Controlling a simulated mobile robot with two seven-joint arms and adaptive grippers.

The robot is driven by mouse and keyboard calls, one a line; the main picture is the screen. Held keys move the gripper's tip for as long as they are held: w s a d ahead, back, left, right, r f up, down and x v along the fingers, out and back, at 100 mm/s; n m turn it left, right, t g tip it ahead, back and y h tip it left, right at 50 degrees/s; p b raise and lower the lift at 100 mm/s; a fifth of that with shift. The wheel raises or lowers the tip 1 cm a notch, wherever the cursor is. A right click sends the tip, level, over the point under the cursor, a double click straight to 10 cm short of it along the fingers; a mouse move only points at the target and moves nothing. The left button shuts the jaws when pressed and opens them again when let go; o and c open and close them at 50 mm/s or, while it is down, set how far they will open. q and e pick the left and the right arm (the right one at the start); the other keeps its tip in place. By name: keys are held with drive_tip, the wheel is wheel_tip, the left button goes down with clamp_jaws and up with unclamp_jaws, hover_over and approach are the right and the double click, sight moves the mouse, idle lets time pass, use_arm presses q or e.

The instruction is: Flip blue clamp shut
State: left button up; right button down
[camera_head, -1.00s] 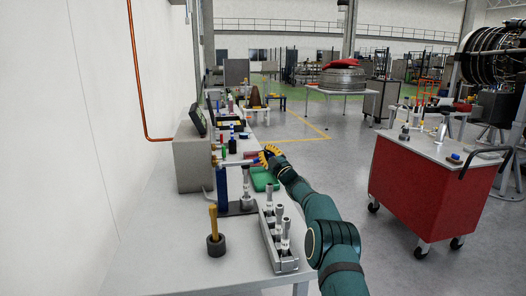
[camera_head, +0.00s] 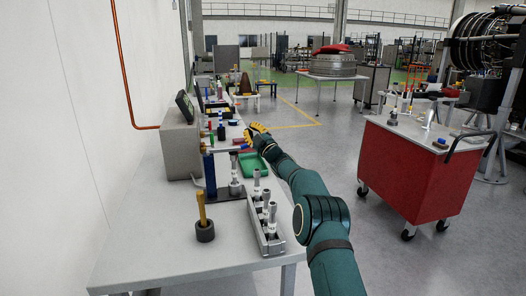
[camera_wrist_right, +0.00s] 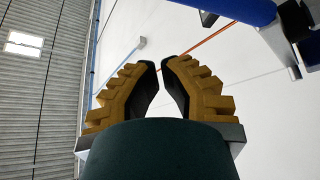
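A blue upright part (camera_head: 209,172), perhaps the blue clamp, stands on a dark base on the bench beside a silver fitting (camera_head: 235,177). Which blue part is the clamp is not clear at this size. My right gripper (camera_head: 257,129) is above the bench, farther back and to the right of this part, apart from it. In the right wrist view its yellow-brown fingers (camera_wrist_right: 160,66) have a narrow gap between their tips and nothing between them. A blue bar (camera_wrist_right: 238,10) crosses the top right of that view, clear of the fingers. My left gripper is out of view.
A green tray (camera_head: 251,165) lies under my right forearm. A grey box (camera_head: 181,150) stands by the wall. A red cart (camera_head: 412,172) is across the aisle.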

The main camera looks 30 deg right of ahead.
drive_tip(key=s+a+f, duration=0.1)
drive_tip(key=s+f, duration=0.4)
drive_tip(key=s, duration=0.3)
drive_tip(key=shift+s+b, duration=0.2)
drive_tip(key=shift+b, duration=0.2)
idle(0.5)
